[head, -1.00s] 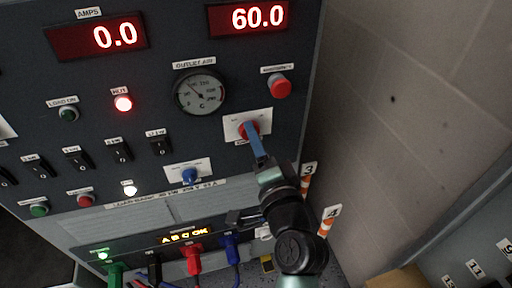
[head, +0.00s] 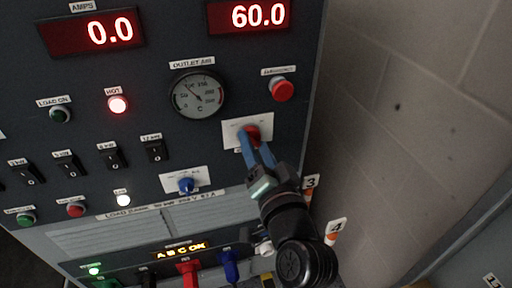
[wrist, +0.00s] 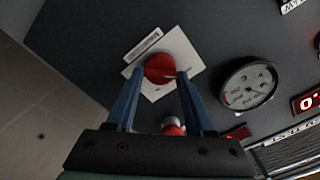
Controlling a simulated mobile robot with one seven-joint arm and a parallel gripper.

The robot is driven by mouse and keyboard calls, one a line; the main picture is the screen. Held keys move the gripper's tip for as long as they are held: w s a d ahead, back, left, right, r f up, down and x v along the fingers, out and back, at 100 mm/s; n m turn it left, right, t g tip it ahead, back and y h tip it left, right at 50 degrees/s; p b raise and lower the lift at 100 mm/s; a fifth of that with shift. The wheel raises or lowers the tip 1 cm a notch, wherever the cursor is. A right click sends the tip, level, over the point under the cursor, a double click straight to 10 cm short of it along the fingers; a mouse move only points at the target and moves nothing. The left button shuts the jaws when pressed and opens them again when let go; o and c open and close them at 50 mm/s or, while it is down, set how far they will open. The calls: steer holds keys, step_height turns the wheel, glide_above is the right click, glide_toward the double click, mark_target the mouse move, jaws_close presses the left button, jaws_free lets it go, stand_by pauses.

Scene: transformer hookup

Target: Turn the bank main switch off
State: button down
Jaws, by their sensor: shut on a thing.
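A red rotary switch (head: 253,133) sits on a white plate on the dark panel, right of centre in the head view. Its label is too small to read. My gripper (head: 256,146) reaches up to it from below with two blue fingers. In the wrist view the red knob (wrist: 159,67) lies between the two fingertips (wrist: 155,76), one on each side, and the gripper is shut on it. The fingers hide part of the knob and plate in the head view.
A red emergency button (head: 282,90) stands out above right of the switch. A blue rotary knob (head: 186,185) is at lower left. A round gauge (head: 198,94) is at upper left. Plugs and cables line the bottom. A block wall (head: 420,110) stands at right.

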steer(key=shift+c, duration=1.4)
jaws_free()
steer(key=v, duration=1.3)
